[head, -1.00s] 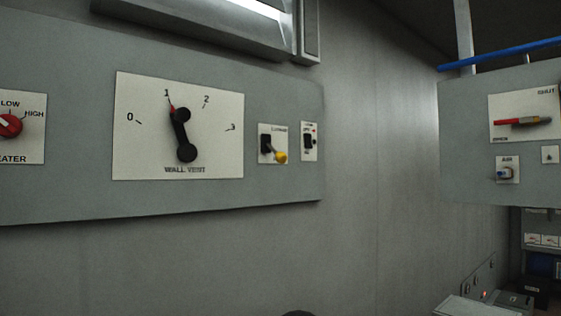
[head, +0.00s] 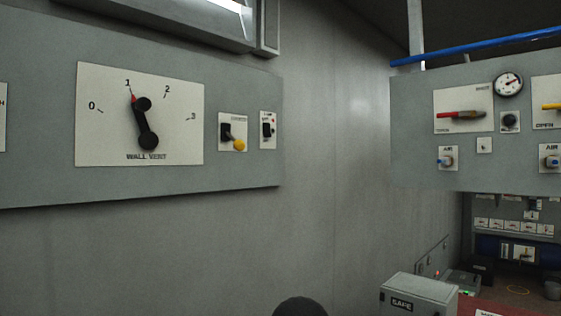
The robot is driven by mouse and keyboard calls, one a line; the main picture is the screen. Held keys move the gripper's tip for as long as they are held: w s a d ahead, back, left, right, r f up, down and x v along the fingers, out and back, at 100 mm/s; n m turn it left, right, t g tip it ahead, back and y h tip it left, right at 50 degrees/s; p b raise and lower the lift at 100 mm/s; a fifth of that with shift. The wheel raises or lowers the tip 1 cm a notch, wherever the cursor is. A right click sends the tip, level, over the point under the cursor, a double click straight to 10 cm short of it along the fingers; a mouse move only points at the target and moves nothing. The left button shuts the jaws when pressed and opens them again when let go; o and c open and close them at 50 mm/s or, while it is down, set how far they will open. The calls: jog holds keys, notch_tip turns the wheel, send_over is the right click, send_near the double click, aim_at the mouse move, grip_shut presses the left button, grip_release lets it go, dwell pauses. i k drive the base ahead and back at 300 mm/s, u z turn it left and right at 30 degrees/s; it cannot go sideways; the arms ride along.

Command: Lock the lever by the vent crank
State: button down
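The vent crank (head: 144,125) is a black arm with a red tip on a white plate marked WALL VENT, on the grey wall panel at left in the head view. Its red tip points at 1. Just right of it, a small white plate carries a lever (head: 238,145) with a black body and a yellow knob, the knob low and to the right. The lettering above it is too small to read. My gripper is not in view. A dark rounded shape (head: 301,307) shows at the bottom edge; I cannot tell what it is.
A small black switch (head: 267,130) sits right of the lever. A second panel (head: 400,160) at right holds a red-handled valve (head: 460,114), a gauge (head: 508,84) and knobs. A grey box marked SAFE (head: 418,296) stands below. The wall between the panels is bare.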

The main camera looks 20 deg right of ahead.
aim_at(240, 145)
jog(key=z, duration=0.45)
jog(key=k, duration=1.1)
jog(key=z, duration=1.1)
jog(key=i, duration=1.45)
jog(key=u, duration=0.9)
jog(key=i, duration=0.8)
jog(key=u, duration=0.85)
